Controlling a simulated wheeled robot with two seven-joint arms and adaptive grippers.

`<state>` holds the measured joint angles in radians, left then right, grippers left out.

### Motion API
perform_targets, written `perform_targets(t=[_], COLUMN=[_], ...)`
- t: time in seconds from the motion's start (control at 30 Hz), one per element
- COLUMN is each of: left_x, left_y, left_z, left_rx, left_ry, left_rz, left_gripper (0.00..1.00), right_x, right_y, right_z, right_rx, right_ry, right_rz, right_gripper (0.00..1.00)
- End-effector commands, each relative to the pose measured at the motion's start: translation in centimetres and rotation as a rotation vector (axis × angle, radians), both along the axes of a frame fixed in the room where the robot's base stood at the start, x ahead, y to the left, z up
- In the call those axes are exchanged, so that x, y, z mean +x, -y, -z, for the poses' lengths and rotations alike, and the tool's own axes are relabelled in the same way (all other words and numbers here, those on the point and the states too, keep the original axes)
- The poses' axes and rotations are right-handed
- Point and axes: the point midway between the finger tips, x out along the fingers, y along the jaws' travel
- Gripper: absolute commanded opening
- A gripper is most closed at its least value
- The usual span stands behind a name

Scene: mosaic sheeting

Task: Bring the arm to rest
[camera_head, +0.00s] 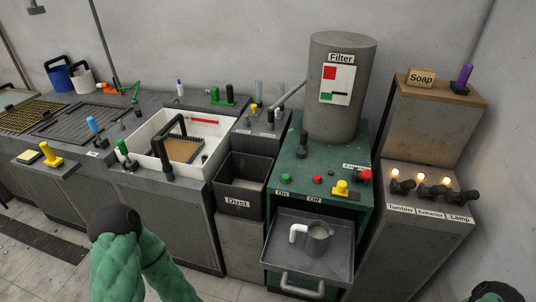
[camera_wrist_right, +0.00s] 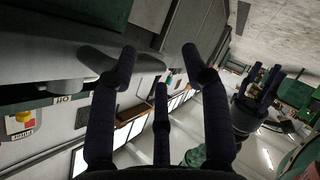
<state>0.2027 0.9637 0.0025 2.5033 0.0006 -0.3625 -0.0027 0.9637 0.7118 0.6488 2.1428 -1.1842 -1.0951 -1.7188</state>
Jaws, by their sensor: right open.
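My right gripper (camera_wrist_right: 160,68) shows in the right wrist view, with its dark fingers spread apart and nothing between them. It is clear of the surfaces around it. What looks like my left gripper (camera_wrist_right: 262,88) shows at the right of that view, small and dark, with its finger opening unclear. In the head view my green left arm (camera_head: 130,262) rises at the bottom left, and its gripper cannot be made out there. A dark part of my right arm (camera_head: 495,292) shows at the bottom right corner.
A white basin (camera_head: 205,125) and mesh trays line the bench. A lamp-switch cabinet (camera_head: 430,215) stands right.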

Motion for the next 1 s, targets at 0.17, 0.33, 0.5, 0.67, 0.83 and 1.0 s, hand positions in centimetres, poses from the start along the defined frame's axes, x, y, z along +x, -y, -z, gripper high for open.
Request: perform_targets(t=[0.17, 0.33, 0.5, 0.67, 0.83, 1.0], left_x=[0.0, 0.0, 0.0, 0.0, 0.0, 0.0], left_y=[0.0, 0.0, 0.0, 0.0, 0.0, 0.0], left_z=[0.0, 0.0, 0.0, 0.0, 0.0, 0.0], left_rx=[0.0, 0.0, 0.0, 0.0, 0.0, 0.0], left_ry=[0.0, 0.0, 0.0, 0.0, 0.0, 0.0], left_rz=[0.0, 0.0, 0.0, 0.0, 0.0, 0.0], left_gripper=[0.4, 0.4, 0.4, 0.4, 0.4, 0.4], right_x=[0.7, 0.3, -0.9, -2.5, -4.0, -4.7], right_y=[-1.5, -2.7, -4.2, -5.8, -7.0, -7.5], right_z=[2.8, 4.7, 5.4, 5.3, 4.8, 4.5], right_rx=[0.174, 0.314, 0.43, 0.523, 0.59, 0.618], right_ry=[-0.395, -0.759, -1.081, -1.317, -1.452, -1.496], right_rz=[0.123, 0.334, 0.621, 0.935, 1.197, 1.307], right_gripper=[0.48, 0.48, 0.48, 0.48, 0.48, 0.48])
